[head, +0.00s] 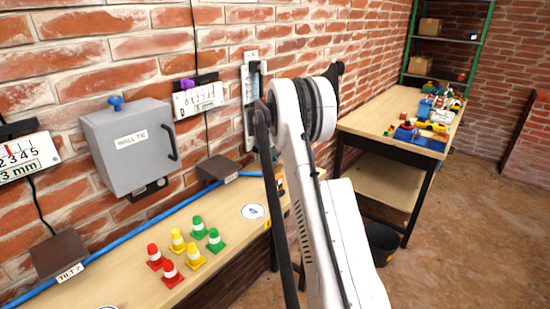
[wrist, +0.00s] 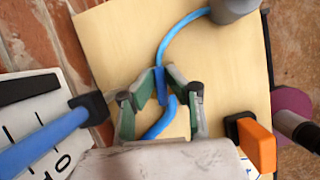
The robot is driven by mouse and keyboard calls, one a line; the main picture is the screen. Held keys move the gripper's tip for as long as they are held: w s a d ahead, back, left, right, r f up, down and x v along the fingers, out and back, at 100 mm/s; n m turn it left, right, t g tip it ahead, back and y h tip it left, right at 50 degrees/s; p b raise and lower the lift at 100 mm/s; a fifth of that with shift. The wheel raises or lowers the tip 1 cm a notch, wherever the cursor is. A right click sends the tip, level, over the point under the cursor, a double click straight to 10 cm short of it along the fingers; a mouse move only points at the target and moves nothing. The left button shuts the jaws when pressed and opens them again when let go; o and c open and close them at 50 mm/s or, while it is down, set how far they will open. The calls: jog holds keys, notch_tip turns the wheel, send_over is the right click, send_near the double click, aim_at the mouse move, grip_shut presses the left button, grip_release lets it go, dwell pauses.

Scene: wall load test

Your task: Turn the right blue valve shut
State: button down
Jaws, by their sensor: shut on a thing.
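In the wrist view my gripper (wrist: 162,78) is closed in on a narrow blue piece, which I take to be the handle of the right blue valve (wrist: 160,88). The green-grey fingers stand on either side of it, over a pale wooden surface. A blue hose (wrist: 170,38) curves away behind the fingertips, and blue also shows between the fingers lower down. How far the valve is turned cannot be told. In the head view my arm reaches toward the wall and hides the gripper and this valve.
A grey wall box (head: 130,150) and small cones (head: 178,240) stand left of my arm, above and on the wooden bench (head: 115,285). A thick blue pipe (wrist: 40,140), a lettered plate (wrist: 55,100) and an orange block (wrist: 257,142) flank the gripper. A workbench (head: 375,112) stands right.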

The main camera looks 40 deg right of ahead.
jog(key=m+g+b, duration=0.1)
jog(key=m, duration=0.3)
jog(key=shift+g, duration=0.4)
jog(key=shift+s+m+g+y, duration=0.1)
jog(key=shift+m+g+y, duration=0.2)
jog(key=shift+m, duration=0.9)
jog(key=shift+s+m+g+y, duration=0.15)
jog(key=shift+m+g, duration=0.25)
jog(key=shift+m, duration=0.8)
jog(key=shift+w+a, duration=0.1)
jog(key=c, duration=1.8)
grip_release()
jog(key=shift+o, duration=0.2)
